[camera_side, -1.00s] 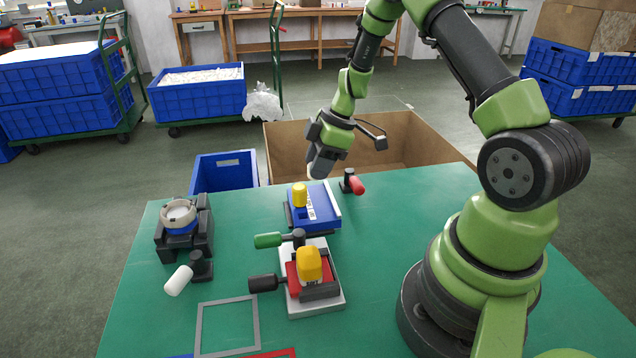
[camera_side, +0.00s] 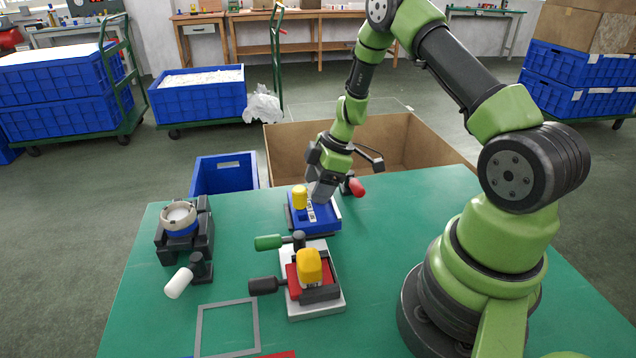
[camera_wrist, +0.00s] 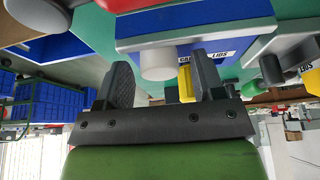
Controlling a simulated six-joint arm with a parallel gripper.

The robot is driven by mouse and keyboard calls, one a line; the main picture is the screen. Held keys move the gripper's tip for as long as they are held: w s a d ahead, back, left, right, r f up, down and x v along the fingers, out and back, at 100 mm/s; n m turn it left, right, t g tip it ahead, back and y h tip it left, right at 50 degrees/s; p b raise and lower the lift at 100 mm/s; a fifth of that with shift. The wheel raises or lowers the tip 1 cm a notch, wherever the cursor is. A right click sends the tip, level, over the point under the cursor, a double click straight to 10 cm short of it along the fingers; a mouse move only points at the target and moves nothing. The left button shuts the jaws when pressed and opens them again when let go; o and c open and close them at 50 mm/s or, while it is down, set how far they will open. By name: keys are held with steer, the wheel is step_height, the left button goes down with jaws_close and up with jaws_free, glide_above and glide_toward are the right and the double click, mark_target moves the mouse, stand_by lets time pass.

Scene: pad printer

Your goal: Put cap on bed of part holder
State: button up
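A white cap-like cylinder (camera_wrist: 158,62) shows in the wrist view, between my fingers and against the grey edge of a blue block. The fingers hide the cap there. A yellow knob (camera_side: 299,197) stands on the holder's left; a yellow piece (camera_wrist: 186,85) shows beside my right finger. Contact with the bed cannot be told.
A second fixture (camera_side: 318,308) with a red bed and yellow knob stands nearer the camera. A black stand with a white ring (camera_side: 180,214) is at left. A red-handled lever (camera_side: 356,187) is just right of my gripper. The right table area before my base is clear.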

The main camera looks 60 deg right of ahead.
steer(key=v, duration=1.1)
steer(key=a+r+m, duration=0.3)
steer(key=a+r, duration=0.3)
steer(key=r, duration=0.3)
steer(key=s+a+r+m+t, duration=0.2)
steer(key=s+a+r+m, duration=0.2)
steer(key=s+a+m, duration=0.1)
steer(key=s+a+r+m+t+h, duration=0.1)
steer(key=s+a+r+m+t, duration=0.1)
steer(key=s+a+r+m, duration=0.2)
steer(key=shift+s+a+r+m, duration=0.45)
steer(key=shift+s+a, duration=1)
steer(key=shift+s, duration=1.55)
